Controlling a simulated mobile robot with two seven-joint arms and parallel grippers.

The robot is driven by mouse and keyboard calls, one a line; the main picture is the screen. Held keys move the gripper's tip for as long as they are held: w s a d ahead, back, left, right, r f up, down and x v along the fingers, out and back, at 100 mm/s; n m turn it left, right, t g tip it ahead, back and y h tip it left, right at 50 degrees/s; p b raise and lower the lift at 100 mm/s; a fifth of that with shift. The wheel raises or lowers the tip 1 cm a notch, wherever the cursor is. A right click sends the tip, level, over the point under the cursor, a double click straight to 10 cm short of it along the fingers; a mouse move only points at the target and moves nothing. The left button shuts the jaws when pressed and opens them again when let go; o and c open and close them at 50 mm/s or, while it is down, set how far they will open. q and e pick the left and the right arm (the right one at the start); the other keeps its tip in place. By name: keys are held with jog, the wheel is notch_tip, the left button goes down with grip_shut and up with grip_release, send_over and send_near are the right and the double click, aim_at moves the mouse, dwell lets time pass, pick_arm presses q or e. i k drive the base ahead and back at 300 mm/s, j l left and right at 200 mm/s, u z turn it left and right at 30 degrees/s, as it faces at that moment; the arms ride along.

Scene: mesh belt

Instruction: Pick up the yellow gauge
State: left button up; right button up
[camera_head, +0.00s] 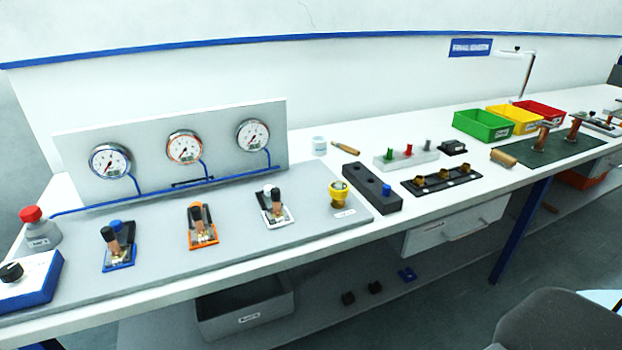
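Neither my left nor my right gripper shows in the head view.
A dark block (372,187) stands close to the right of the yellow piece. A white-framed fixture (273,208) stands to its left. A grey panel (225,160) with three round dials rises behind. Green (483,125), yellow (515,118) and red (539,110) bins stand farther right.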

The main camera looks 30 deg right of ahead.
aim_at(340, 189)
jog(key=z, duration=1.25)
